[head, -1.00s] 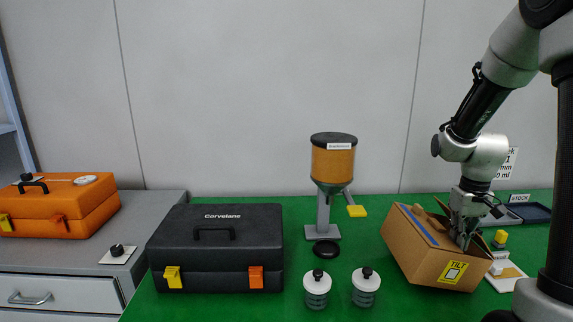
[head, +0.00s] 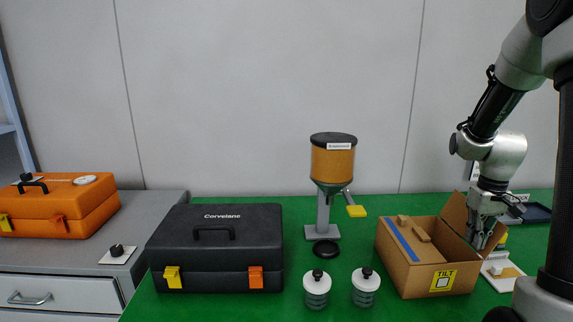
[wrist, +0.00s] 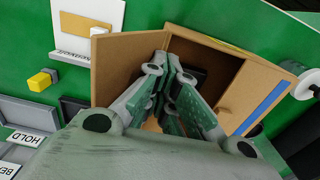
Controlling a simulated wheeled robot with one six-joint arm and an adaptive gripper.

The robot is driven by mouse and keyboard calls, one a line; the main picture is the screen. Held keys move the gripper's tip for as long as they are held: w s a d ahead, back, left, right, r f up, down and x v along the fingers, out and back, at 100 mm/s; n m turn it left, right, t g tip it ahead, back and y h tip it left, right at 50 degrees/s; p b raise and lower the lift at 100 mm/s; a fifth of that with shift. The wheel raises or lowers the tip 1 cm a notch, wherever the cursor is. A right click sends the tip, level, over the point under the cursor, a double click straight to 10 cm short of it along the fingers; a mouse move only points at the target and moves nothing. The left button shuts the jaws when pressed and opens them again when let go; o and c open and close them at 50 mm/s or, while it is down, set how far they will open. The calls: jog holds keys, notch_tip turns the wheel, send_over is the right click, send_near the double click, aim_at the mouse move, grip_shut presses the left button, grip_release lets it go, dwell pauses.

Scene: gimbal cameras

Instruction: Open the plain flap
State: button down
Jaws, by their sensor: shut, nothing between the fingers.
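The cardboard box (head: 425,277) with a yellow TILT label sits on the green table at right. Its plain flap (head: 455,211) stands raised and leans outward on the right side; in the wrist view it is the bare brown panel (wrist: 115,68) left of the opening. The other flap, with a blue strip (head: 401,240), lies across the left part of the top; it also shows in the wrist view (wrist: 240,100). My gripper (head: 480,240) is shut and empty, by the inner face of the plain flap. Whether it touches the flap is unclear. My fingers (wrist: 168,72) hide part of the dark opening.
Two white-capped bottles (head: 317,290) stand left of the box. Behind them is a dispenser with an orange hopper (head: 333,163). A black case (head: 217,250) stands farther left. A white card (head: 508,278) and a yellow block (wrist: 43,80) lie beyond the plain flap.

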jog(key=a+r, duration=0.3)
jog(key=r, duration=0.9)
dwell(1.0)
jog(key=s+a+r+t, duration=0.2)
jog(key=s+a, duration=0.2)
jog(key=s, duration=0.5)
jog(key=s+a+r+t, duration=0.2)
jog(key=s+a, duration=0.3)
jog(key=s, duration=0.4)
jog(key=shift+a+r, duration=0.3)
jog(key=shift+r, duration=0.1)
jog(key=shift+s, duration=0.1)
